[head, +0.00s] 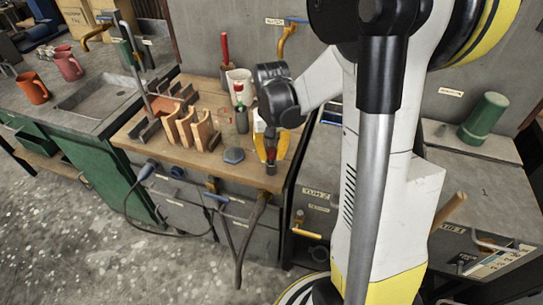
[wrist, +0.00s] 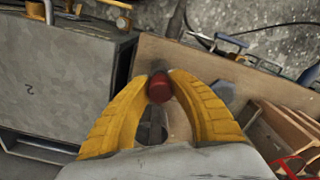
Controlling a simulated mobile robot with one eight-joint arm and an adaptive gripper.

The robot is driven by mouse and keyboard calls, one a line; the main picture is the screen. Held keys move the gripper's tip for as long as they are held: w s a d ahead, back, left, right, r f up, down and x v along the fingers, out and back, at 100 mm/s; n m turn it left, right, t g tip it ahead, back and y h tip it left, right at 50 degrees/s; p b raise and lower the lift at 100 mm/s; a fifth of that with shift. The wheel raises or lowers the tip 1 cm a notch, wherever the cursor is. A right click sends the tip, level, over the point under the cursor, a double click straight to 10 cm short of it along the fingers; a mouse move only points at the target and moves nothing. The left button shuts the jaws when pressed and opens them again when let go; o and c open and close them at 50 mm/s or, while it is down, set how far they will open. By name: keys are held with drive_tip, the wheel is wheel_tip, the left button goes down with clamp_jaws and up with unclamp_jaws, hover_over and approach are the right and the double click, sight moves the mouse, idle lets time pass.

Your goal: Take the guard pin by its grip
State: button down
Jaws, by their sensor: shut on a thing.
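My gripper (head: 271,148) has yellow fingers and points down over the right front part of the wooden bench top. It is shut on the red grip of the guard pin (head: 271,154). In the wrist view the round red end of the guard pin (wrist: 159,88) sits between the two yellow fingertips (wrist: 161,82). A dark part shows below the grip in the head view, close to the bench's front edge. I cannot tell whether the pin is seated in something or clear of it.
Wooden upright holders (head: 190,130) stand left of my gripper on the bench (head: 225,165). A blue-grey hexagonal piece (head: 234,155) lies close by. A white cup (head: 239,82) and a red-handled tool (head: 225,47) are behind. A dark forked piece (head: 240,240) hangs at the bench front.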

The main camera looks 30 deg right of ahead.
sight(275, 151)
drive_tip(key=r, duration=0.2)
drive_tip(key=r+p, duration=0.1)
drive_tip(key=shift+s+d, duration=0.25)
drive_tip(key=shift+s, duration=0.15)
drive_tip(key=s+d+r+p, duration=0.3)
drive_tip(key=s+d+r, duration=0.3)
drive_tip(key=s, duration=0.2)
drive_tip(key=shift+s+d+p, duration=0.15)
drive_tip(key=shift+s+p, duration=0.2)
drive_tip(key=shift+s, duration=0.05)
